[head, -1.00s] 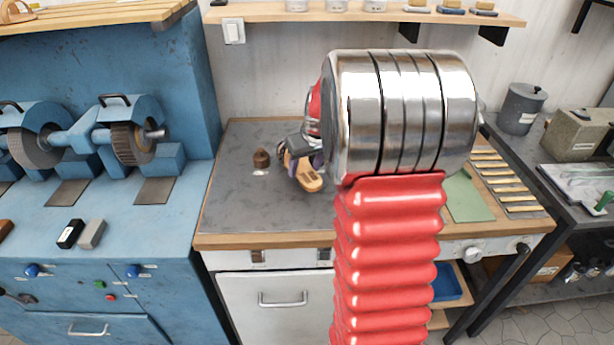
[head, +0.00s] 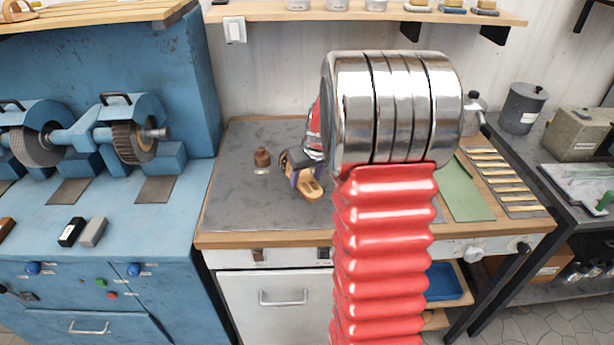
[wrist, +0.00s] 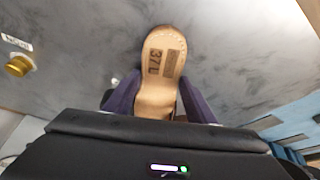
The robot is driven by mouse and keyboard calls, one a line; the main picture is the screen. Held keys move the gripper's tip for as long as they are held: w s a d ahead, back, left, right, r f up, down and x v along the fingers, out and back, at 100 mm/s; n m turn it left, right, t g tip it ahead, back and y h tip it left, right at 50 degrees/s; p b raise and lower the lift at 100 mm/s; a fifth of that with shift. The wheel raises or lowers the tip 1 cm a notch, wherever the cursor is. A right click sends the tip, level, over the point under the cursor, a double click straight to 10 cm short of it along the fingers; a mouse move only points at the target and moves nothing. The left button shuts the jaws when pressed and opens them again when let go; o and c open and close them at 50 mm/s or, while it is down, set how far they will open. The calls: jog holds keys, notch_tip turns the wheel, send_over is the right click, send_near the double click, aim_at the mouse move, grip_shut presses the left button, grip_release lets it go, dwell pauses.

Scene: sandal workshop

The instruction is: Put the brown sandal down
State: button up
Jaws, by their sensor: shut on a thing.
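The brown sandal (head: 309,188) shows as a small tan piece below my gripper (head: 301,177), over the grey bench top in the head view. In the wrist view the tan sole of the sandal (wrist: 165,58), marked "37 L", sticks out between the two dark purple fingers of my gripper (wrist: 157,98). The fingers are shut on it from both sides. The rest of the sandal is hidden by my gripper. I cannot tell whether the sandal touches the bench.
The grey bench top (head: 240,195) is clear at the left front. A small brown knob-like thing (head: 262,157) with a white label stands left of my gripper. A green mat (head: 466,192) and several wooden-handled tools (head: 494,181) lie right. A blue grinding machine (head: 150,215) stands left.

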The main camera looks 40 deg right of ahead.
jog(key=o, duration=1.4)
jog(key=v, duration=1.2)
